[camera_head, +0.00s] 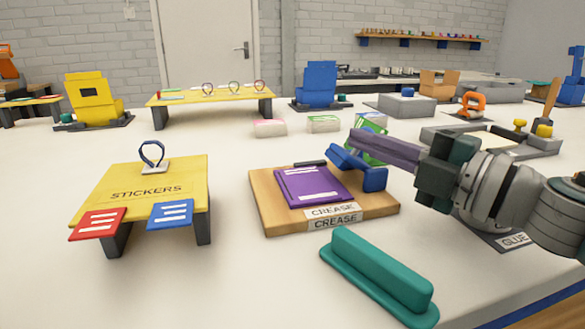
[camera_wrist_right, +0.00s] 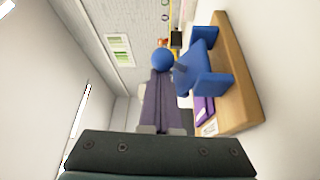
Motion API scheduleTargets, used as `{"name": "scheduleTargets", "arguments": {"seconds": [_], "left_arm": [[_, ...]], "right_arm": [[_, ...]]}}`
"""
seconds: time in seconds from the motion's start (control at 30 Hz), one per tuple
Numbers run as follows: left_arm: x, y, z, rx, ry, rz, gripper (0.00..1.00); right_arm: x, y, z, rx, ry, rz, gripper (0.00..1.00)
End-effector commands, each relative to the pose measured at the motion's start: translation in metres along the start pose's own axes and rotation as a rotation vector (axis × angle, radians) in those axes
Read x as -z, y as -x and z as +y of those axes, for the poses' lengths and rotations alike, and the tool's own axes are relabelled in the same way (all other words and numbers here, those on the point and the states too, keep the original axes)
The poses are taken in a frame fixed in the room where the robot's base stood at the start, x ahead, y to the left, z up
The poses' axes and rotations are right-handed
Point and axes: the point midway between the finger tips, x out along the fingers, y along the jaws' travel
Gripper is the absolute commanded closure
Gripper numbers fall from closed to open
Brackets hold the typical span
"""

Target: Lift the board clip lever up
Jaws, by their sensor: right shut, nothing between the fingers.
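A wooden board (camera_head: 268,212) marked CREASE lies on the white table with a purple folder (camera_head: 311,187) on it. A blue clip (camera_head: 372,180) with its lever sits at the board's right side. The clip also shows in the wrist view (camera_wrist_right: 205,62), beside the wooden board (camera_wrist_right: 235,80). My right gripper (camera_head: 358,142) reaches in from the right with its fingers shut and empty. Its fingertips are close above the blue clip; whether they touch cannot be told. A round blue knob (camera_wrist_right: 162,58) shows just beyond the fingertips. My left gripper is not in view.
A teal bar-shaped tool (camera_head: 378,275) lies in front of the board. A yellow STICKERS stand (camera_head: 185,180) is at the left. A green and white box (camera_head: 370,123) stands behind the fingers. Bare table lies between the stand and the board.

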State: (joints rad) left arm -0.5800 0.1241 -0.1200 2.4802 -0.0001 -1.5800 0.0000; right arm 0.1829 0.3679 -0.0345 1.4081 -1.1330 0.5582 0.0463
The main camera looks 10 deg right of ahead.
Motion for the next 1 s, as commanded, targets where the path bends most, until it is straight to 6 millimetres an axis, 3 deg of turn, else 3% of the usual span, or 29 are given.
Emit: {"name": "scheduleTargets", "arguments": {"seconds": [0.2,1.0], "left_arm": [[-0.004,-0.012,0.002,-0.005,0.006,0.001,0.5],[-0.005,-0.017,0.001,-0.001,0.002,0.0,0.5]], "right_arm": [[-0.009,0.004,0.0,-0.096,-0.177,-0.003,1.0],[-0.023,0.013,0.003,-0.089,-0.165,0.0,1.0]]}}
